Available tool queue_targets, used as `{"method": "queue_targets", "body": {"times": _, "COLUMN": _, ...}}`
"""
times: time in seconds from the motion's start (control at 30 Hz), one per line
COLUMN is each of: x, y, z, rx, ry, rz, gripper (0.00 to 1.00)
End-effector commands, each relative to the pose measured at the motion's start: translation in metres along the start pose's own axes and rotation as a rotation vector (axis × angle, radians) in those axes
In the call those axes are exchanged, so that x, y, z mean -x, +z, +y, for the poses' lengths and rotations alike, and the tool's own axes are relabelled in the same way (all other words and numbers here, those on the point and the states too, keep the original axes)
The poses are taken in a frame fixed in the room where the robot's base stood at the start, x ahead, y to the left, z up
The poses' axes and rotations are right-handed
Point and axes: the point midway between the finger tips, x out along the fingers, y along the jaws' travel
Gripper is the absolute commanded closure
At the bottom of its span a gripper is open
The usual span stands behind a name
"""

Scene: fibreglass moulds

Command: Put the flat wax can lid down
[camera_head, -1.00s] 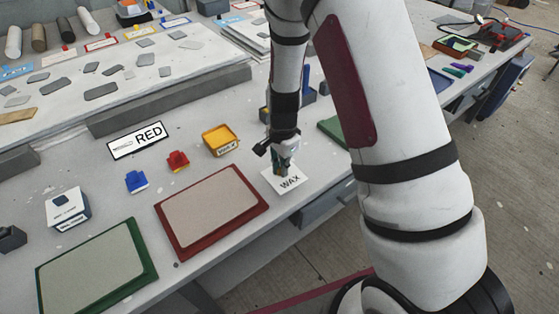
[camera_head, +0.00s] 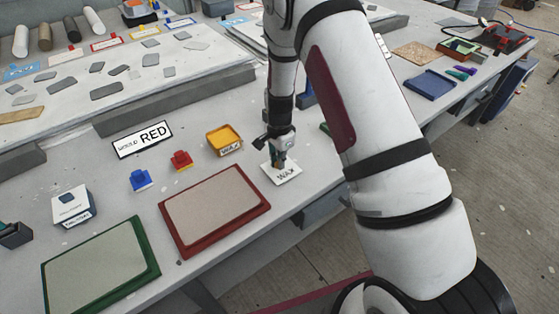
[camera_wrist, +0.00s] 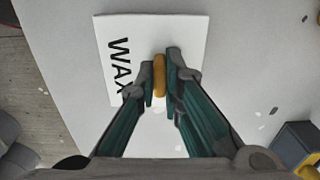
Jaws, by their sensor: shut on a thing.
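The flat wax can lid (camera_head: 289,175) is a white square plate marked WAX with a small yellow knob (camera_wrist: 159,76). My gripper (camera_head: 279,161) is above it, with its fingers shut on the knob from both sides. In the wrist view, the lid (camera_wrist: 180,30) lies flat under my fingers (camera_wrist: 159,82), its near part partly hidden by them. The lid is low by the table's front edge, right of the red-framed mould; I cannot tell whether it touches the table. The yellow wax can (camera_head: 224,140) stands open to the left.
A red-framed mould (camera_head: 214,210) and a green-framed mould (camera_head: 100,268) lie along the front. Bare table lies between the can and lid.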

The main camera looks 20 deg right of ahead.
Motion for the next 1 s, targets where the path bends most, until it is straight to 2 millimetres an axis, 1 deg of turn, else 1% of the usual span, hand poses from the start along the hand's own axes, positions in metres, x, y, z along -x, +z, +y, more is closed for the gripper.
{"method": "queue_targets", "body": {"times": 0.17, "x": -0.004, "y": 0.000, "z": 0.000, "rx": 0.000, "ry": 0.000, "rz": 0.000, "gripper": 1.00}}
{"method": "queue_targets", "body": {"times": 0.2, "x": -0.003, "y": 0.000, "z": 0.000, "rx": 0.001, "ry": 0.000, "rz": 0.000, "gripper": 0.83}}
{"method": "queue_targets", "body": {"times": 0.23, "x": -0.003, "y": 0.000, "z": 0.000, "rx": 0.001, "ry": 0.000, "rz": 0.000, "gripper": 0.76}}
{"method": "queue_targets", "body": {"times": 0.27, "x": -0.003, "y": 0.000, "z": 0.000, "rx": 0.000, "ry": 0.000, "rz": 0.000, "gripper": 0.72}}
{"method": "queue_targets", "body": {"times": 0.53, "x": -0.003, "y": 0.000, "z": 0.001, "rx": 0.000, "ry": 0.001, "rz": 0.000, "gripper": 0.72}}
{"method": "queue_targets", "body": {"times": 0.67, "x": 0.003, "y": 0.000, "z": 0.000, "rx": 0.000, "ry": 0.000, "rz": 0.000, "gripper": 0.72}}
{"method": "queue_targets", "body": {"times": 0.77, "x": 0.014, "y": 0.000, "z": -0.001, "rx": 0.000, "ry": -0.003, "rz": 0.001, "gripper": 0.72}}
{"method": "queue_targets", "body": {"times": 0.87, "x": 0.032, "y": 0.000, "z": -0.001, "rx": 0.001, "ry": -0.004, "rz": 0.001, "gripper": 0.72}}
{"method": "queue_targets", "body": {"times": 1.0, "x": 0.063, "y": 0.000, "z": -0.002, "rx": 0.001, "ry": -0.004, "rz": 0.001, "gripper": 0.72}}
